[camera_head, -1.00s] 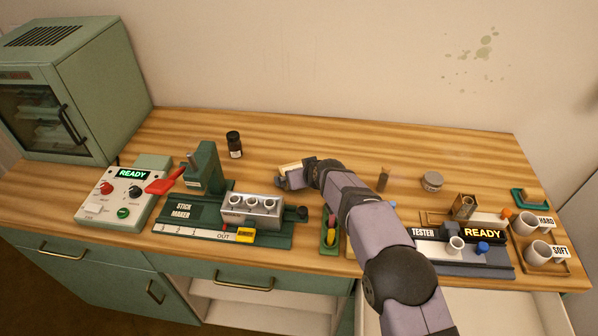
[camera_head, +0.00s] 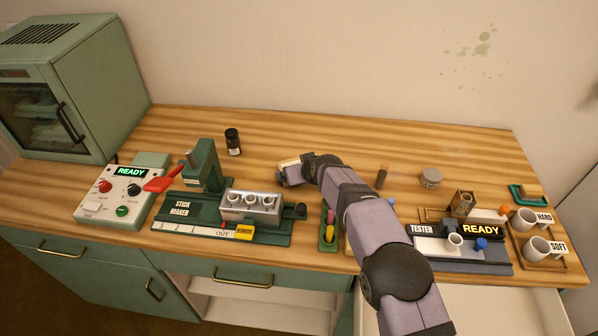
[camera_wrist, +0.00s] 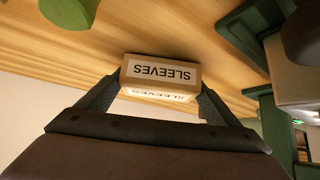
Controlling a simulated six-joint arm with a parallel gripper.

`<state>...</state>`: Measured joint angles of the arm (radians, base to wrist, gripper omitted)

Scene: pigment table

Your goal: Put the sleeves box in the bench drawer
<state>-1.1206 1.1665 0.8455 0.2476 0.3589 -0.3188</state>
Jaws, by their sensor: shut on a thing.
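The sleeves box (camera_wrist: 160,75) is a small tan carton with a white label reading SLEEVES, upside down in the wrist view. My gripper (camera_wrist: 155,95) is shut on it, one finger at each side. In the head view my gripper (camera_head: 292,174) is over the middle of the bench, behind the stick maker, and the box (camera_head: 288,163) shows only partly beside it. I cannot tell whether the box touches the bench top. The bench drawer (camera_head: 500,303) is open at the lower right, with a pale, empty-looking inside; my arm hides its left part.
The stick maker (camera_head: 185,212) stands left of my arm, with a green tray (camera_head: 328,238) close by. The tester (camera_head: 460,262) and cups (camera_head: 524,220) stand above the drawer. A dark jar (camera_head: 233,142) and round tin (camera_head: 430,177) stand farther back. The back bench is mostly clear.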

